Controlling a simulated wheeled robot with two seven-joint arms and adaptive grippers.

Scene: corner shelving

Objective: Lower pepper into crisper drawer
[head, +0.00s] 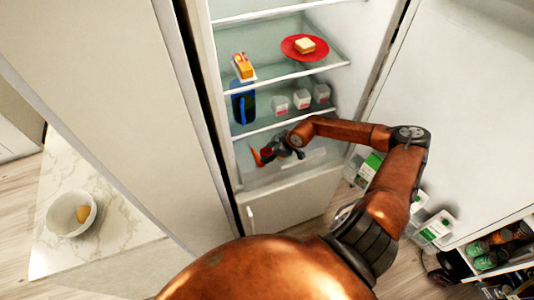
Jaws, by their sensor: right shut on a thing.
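My right gripper (272,152) is inside the open fridge, at the lower level under the shelf with the cartons. It is shut on a small red thing, which looks like the pepper (266,154); the gripper partly hides it. An orange carrot-like item (256,157) is just left of the pepper; I cannot tell whether they touch. The crisper drawer (290,176) seems to be the clear-fronted compartment at the fridge bottom, below the gripper. How far it is open is unclear. My left gripper is not in view.
Glass shelves above hold a red plate (290,53) with a sandwich, a blue jug (243,104) and small cartons (302,99). The open fridge door (450,110) is at right, with bottles in its racks. A counter with a bowl (63,222) is at left.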

